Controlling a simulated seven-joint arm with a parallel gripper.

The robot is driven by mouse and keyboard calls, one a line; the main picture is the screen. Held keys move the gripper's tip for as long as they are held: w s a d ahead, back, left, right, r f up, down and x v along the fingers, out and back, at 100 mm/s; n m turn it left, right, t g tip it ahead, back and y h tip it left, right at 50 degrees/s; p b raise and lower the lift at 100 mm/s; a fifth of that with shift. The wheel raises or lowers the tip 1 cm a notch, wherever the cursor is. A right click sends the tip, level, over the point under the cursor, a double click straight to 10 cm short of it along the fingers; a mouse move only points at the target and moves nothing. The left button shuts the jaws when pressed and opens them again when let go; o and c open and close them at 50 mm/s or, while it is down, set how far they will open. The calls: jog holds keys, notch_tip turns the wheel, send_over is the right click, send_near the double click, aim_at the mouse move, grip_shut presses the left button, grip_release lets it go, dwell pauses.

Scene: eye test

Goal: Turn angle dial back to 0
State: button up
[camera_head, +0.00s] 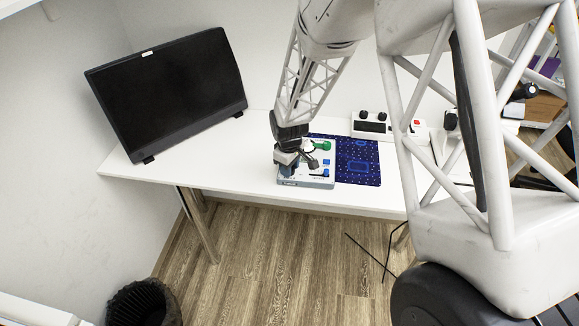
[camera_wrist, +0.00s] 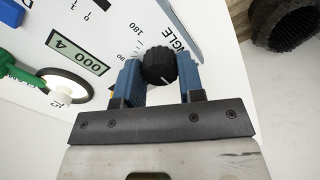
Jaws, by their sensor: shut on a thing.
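The angle dial (camera_wrist: 160,66) is a black ribbed knob on a white panel, with a pale pointer line on the side facing the wrist camera. Part of the word ANGLE and the scale marks 180 and 90 are printed beside it. My gripper (camera_wrist: 161,78) has its two blue fingers on either side of the knob and is shut on it. In the head view my gripper (camera_head: 287,166) is over the left part of the white control box (camera_head: 306,182), and the dial is hidden there. The 0 mark cannot be made out.
On the panel, a counter window (camera_wrist: 76,56) and a white wheel with a green handle (camera_wrist: 66,86) sit left of the dial. A dark blue mat (camera_head: 360,160) lies beside the box. A monitor (camera_head: 170,95) stands left; a knobbed device (camera_head: 373,127) stands behind. The table's (camera_head: 215,165) left part is clear.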

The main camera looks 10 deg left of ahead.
jog(key=o, duration=0.9)
jog(key=shift+r, duration=0.1)
jog(key=shift+r, duration=3.85)
